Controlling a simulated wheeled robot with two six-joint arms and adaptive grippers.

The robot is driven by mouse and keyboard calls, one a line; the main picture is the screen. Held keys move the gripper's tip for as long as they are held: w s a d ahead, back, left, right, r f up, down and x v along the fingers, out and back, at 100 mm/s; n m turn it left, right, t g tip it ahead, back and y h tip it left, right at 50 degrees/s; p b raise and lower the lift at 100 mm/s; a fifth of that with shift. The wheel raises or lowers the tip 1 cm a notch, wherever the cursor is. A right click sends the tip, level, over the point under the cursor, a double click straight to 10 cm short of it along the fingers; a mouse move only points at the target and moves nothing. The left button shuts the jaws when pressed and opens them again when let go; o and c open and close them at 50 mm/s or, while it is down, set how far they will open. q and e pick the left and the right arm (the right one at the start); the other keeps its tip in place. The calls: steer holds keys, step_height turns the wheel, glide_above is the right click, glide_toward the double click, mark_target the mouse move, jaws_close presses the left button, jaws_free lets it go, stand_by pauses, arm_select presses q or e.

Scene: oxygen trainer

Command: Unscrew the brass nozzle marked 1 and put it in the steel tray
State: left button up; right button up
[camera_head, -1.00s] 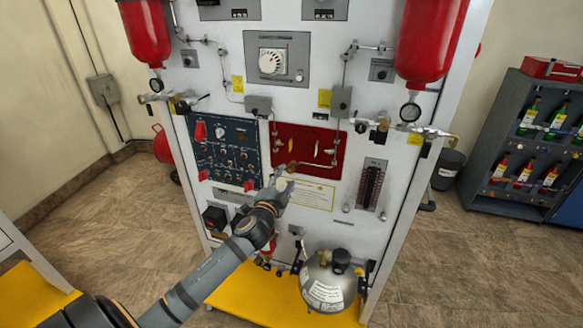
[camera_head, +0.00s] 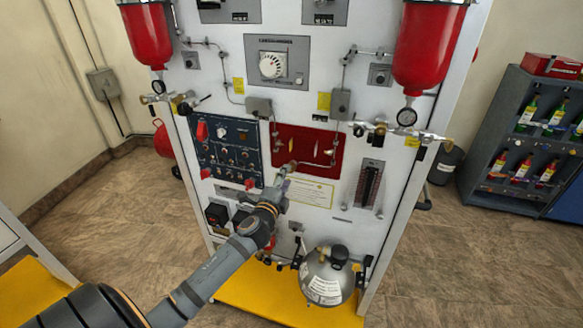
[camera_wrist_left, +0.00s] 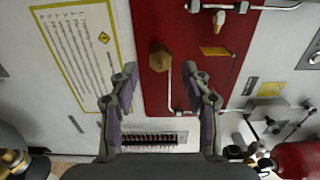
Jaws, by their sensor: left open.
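A brass hex-shaped nozzle (camera_wrist_left: 158,57) sits on a thin pipe on the red panel (camera_wrist_left: 150,22) in the left wrist view. No number on it can be read. In the head view the red panel (camera_head: 318,140) is low on the white board, and the brass nozzle (camera_head: 291,166) is small at its lower left. My left gripper (camera_head: 285,176) is just below it. In the left wrist view the fingers of my left gripper (camera_wrist_left: 163,80) are apart and empty, with the nozzle beyond their tips. I cannot make out a steel tray. My right gripper is not in view.
A white label (camera_head: 310,193) is beside my left gripper. A silver round tank (camera_head: 325,278) stands on the yellow base (camera_head: 240,292). A blue control panel (camera_head: 228,145) is left of the red panel. Red cylinders (camera_head: 428,45) hang above at both sides.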

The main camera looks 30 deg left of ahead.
arm_select(q)
steer(key=m+p, duration=0.1)
steer(key=m, duration=0.2)
steer(key=shift+p, duration=0.4)
steer(key=m+p, duration=0.1)
steer(key=m, duration=0.2)
steer(key=shift+m+p, duration=0.35)
steer(key=shift+m, duration=0.05)
steer(key=shift+m+p, duration=0.8)
steer(key=shift+m, duration=0.9)
